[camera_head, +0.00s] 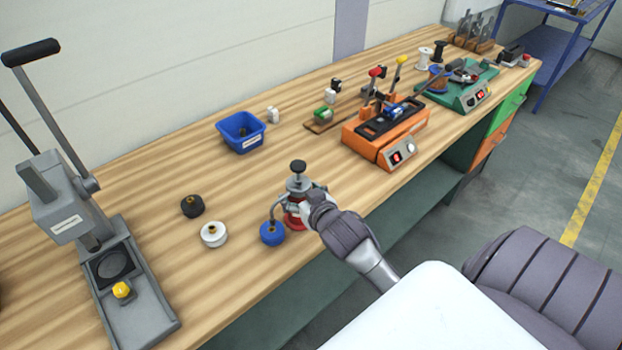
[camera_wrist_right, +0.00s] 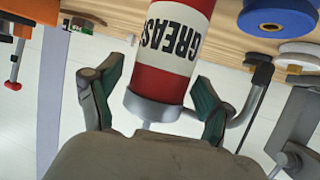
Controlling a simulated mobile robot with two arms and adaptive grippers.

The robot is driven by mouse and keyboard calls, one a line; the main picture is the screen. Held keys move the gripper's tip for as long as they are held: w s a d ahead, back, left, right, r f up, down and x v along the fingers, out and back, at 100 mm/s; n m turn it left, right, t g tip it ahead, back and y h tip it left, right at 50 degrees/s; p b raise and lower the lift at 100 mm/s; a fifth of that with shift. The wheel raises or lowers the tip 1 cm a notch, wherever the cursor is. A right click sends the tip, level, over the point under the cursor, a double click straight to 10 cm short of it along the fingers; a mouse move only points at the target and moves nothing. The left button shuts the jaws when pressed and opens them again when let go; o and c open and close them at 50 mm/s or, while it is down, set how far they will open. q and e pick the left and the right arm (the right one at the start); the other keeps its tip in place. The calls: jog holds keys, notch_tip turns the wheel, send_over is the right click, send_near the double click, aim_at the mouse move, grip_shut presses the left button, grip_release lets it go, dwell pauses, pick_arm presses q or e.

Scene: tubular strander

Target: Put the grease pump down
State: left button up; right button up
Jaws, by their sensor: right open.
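The grease pump (camera_head: 297,188), with a grey top, a black knob and a red base, stands upright on the wooden bench near its front edge. Its bent spout reaches over a blue round piece (camera_head: 272,233). My right gripper (camera_head: 314,205) is at the pump's right side and hides part of its body. In the right wrist view, which looks upside down, the red and white pump body (camera_wrist_right: 172,50) with GREASE lettering is between the two spread green-padded fingers, with gaps visible beside it. My left gripper is not in view.
A white round piece (camera_head: 214,234) and a black one (camera_head: 192,206) lie left of the pump. A blue bin (camera_head: 241,132) is behind. A grey lever press (camera_head: 140,300) stands at the left, an orange machine (camera_head: 385,138) at the right. The bench between pump and bin is clear.

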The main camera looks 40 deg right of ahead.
jog(key=b+v, duration=0.1)
jog(key=v, duration=0.9)
jog(key=shift+s+r, duration=0.2)
jog(key=shift+s, duration=0.05)
jog(key=s+a+f+n+g+y, duration=0.1)
jog(key=s+a+f+n+g, duration=0.1)
jog(key=s+a+f+g, duration=0.5)
jog(key=s+a+f+n+g+y, duration=0.25)
jog(key=s+f, duration=0.25)
jog(key=s, duration=0.3)
notch_tip(320, 180, down, 27)
jog(key=s+g, duration=0.2)
jog(key=s+d+f, duration=0.2)
jog(key=s+f, duration=1.3)
jog(key=s, duration=0.1)
jog(key=shift+d+g+h, duration=0.3)
jog(key=shift+g+h, duration=0.05)
jog(key=shift+h, duration=0.1)
jog(key=shift+s, duration=0.2)
